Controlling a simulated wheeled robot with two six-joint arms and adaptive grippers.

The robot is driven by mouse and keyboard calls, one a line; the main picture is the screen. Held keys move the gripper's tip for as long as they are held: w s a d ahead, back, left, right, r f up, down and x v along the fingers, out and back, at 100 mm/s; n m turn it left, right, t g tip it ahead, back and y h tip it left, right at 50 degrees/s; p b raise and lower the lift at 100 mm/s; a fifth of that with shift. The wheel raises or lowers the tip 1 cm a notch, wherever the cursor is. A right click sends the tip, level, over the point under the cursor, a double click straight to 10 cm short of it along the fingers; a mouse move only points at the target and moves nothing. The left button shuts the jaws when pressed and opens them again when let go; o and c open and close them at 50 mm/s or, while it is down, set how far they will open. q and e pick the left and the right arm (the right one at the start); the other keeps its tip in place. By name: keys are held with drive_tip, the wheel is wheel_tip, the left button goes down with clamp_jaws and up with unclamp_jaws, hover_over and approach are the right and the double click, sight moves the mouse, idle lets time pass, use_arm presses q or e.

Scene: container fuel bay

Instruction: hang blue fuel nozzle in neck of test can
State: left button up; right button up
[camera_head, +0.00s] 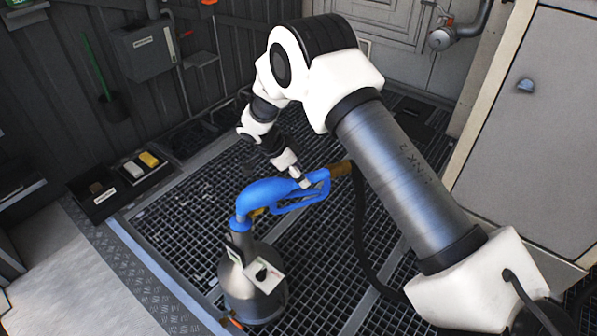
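The blue fuel nozzle (268,192) is roughly level, with its front end bent down over the grey metal test can (253,297). That end meets the top of the can's neck (242,241); how deep the spout sits inside is hidden. The can stands upright on the floor grating and carries a pale label plate. My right gripper (303,182) is at the nozzle's handle, near the rear end, and looks shut on it. Its fingertips are small and partly hidden. My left gripper is not in view.
A black hose (362,235) runs from the nozzle's brown rear fitting (340,169) down across the grating. A black tray (125,185) with a white and a yellow block lies at the left. A grey cabinet (540,120) stands at the right. The grating (190,222) left of the can is clear.

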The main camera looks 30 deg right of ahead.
drive_tip(key=shift+a+r, duration=0.15)
drive_tip(key=shift+r, duration=0.05)
drive_tip(key=v, duration=1.1)
drive_tip(key=shift+r, duration=0.3)
